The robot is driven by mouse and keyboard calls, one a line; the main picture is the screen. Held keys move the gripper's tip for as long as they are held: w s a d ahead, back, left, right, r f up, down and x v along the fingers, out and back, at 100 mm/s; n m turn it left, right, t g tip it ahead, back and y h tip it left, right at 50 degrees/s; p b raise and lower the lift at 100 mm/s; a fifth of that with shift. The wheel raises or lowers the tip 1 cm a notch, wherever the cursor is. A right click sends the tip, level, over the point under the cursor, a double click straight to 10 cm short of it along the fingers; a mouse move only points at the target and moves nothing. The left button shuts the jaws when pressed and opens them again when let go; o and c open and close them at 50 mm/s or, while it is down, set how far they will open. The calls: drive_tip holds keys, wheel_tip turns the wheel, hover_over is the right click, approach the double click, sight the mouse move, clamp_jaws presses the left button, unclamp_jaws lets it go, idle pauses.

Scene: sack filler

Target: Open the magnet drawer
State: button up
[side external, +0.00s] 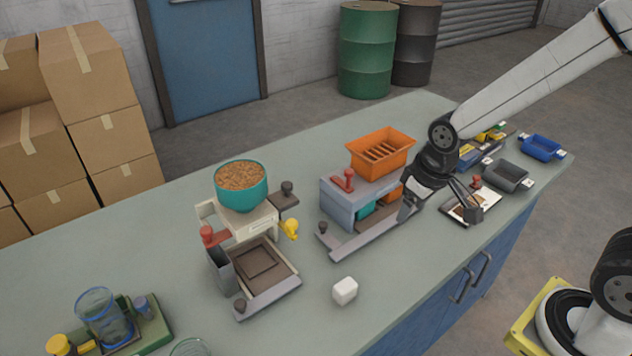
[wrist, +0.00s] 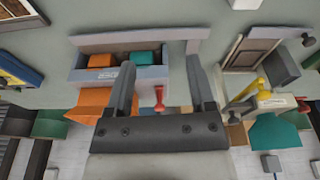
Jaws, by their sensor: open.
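No part is clearly marked as the magnet drawer. The grey-blue unit (side external: 336,205) under an orange slotted hopper (side external: 398,148) has teal (side external: 366,211) and orange (side external: 391,195) parts in its open front, and a red-knobbed handle (side external: 344,181) on top. A long grey bar (side external: 362,239) lies before it. In the wrist view the unit (wrist: 90,74) sits beyond my fingers, with the red handle (wrist: 159,97) showing between them. My gripper (side external: 438,207) is open and empty, at the unit's right front; its fingers (wrist: 160,62) are wide apart in the wrist view.
A cream machine (side external: 250,226) with a teal bowl of pellets (side external: 241,185) stands left. A white cube (side external: 345,290) lies near the counter's front. Counter between cube and bar is clear.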

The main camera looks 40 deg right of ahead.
drive_tip(key=w+a+r+n+g, duration=0.1)
drive_tip(key=w+a+r+n, duration=0.35)
drive_tip(key=w, duration=0.75)
wheel_tip(320, 180, up, 5)
drive_tip(key=n+g, duration=0.1)
drive_tip(key=n, duration=0.1)
hover_over(287, 183)
drive_tip(key=shift+s, duration=0.1)
drive_tip(key=shift+f, duration=3.85)
drive_tip(key=shift+c, duration=0.2)
clamp_jaws()
drive_tip(key=shift+r, duration=0.1)
